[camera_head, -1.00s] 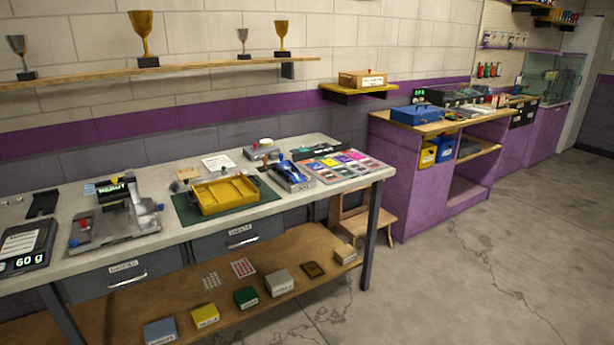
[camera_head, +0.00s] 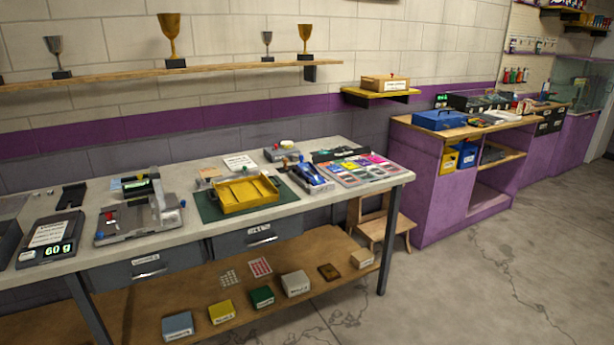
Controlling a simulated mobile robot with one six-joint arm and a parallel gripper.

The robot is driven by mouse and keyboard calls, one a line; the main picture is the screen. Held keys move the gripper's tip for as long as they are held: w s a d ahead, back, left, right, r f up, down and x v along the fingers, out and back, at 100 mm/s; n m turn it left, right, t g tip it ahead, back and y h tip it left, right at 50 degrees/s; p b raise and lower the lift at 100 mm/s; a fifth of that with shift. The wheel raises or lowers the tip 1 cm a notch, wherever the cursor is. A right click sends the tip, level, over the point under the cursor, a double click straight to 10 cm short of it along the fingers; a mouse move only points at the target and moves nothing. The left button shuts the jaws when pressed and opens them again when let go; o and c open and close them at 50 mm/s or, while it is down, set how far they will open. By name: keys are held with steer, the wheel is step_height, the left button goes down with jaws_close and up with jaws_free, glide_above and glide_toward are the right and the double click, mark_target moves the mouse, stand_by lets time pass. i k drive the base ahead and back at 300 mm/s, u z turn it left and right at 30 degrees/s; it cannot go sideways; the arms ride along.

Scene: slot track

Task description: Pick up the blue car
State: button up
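A small blue car (camera_head: 308,173) sits on the grey worktable, on a dark and light stand or block. It lies between the yellow tray (camera_head: 246,207) on its left and a sheet of coloured cards (camera_head: 353,169) on its right. The car is small in this view, so its details are hard to tell. My gripper is not in view.
The worktable (camera_head: 283,213) also bears a scale (camera_head: 46,248) reading 60 g and a grey device (camera_head: 138,219). Boxes stand on the wooden lower shelf (camera_head: 150,301). A wooden step stool (camera_head: 377,228) stands beyond the right end. The floor (camera_head: 470,300) at right is clear.

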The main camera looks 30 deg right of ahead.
mark_target(307, 171)
steer(key=u, duration=0.05)
steer(key=i, duration=0.9)
steer(key=z, duration=0.05)
